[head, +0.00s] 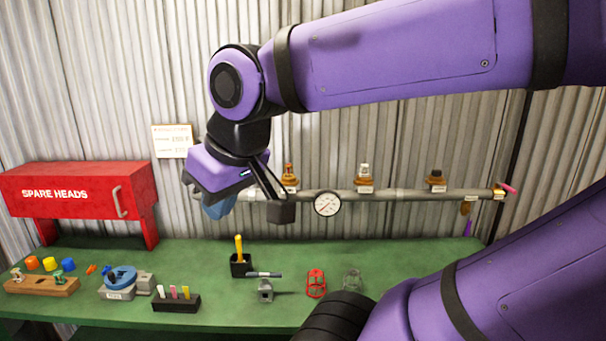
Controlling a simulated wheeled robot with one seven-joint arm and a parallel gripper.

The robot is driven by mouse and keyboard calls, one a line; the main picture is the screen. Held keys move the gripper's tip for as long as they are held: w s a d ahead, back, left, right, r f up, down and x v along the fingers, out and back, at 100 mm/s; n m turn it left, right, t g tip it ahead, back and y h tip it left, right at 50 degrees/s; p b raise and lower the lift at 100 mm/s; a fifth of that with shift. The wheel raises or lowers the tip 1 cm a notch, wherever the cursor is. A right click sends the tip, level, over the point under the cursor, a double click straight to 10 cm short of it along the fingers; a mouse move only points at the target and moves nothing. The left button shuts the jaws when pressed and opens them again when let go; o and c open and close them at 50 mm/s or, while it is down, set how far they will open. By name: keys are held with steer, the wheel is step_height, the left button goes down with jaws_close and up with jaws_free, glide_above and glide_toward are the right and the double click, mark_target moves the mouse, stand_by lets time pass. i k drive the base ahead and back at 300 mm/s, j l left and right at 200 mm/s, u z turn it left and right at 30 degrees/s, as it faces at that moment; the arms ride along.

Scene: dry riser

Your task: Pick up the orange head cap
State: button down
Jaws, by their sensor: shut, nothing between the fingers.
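An orange cap (32,262) stands at the far left of the green bench, behind a wooden block. I take it to be the orange head cap. A yellow cap (50,264) and a blue cap (68,264) stand in a row to its right. My gripper (281,211) is shut and empty. It hangs in front of the corrugated wall, well above the bench and far to the right of the orange cap. A blue shape (218,207) shows below my gripper's body; I cannot tell what it is.
A red SPARE HEADS box (75,190) stands over the bench's left end. A wooden block (42,286), a grey fixture with a blue disc (120,278), a black pen cup (241,265) and a red cage (316,283) stand on the green bench (200,258). A pipe with a gauge (327,203) runs behind.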

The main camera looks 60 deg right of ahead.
mark_target(32, 263)
steer(key=i+z, duration=0.1)
steer(key=z, duration=0.9)
steer(key=i+j+z, duration=0.1)
steer(key=z, duration=0.4)
steer(key=i+j+z, duration=0.1)
steer(key=j, duration=0.8)
steer(key=i+j, duration=0.15)
steer(key=j, duration=0.4)
steer(key=j+u, duration=0.1)
steer(key=j, duration=0.45)
steer(key=i+j, duration=0.1)
steer(key=j, duration=0.45)
steer(key=i+j+u, duration=0.1)
steer(key=j, duration=0.45)
steer(key=i+j, duration=0.1)
steer(key=j, duration=0.45)
steer(key=i+j, duration=0.1)
steer(key=j, duration=0.45)
steer(key=i+j+u, duration=0.1)
steer(key=j, duration=0.45)
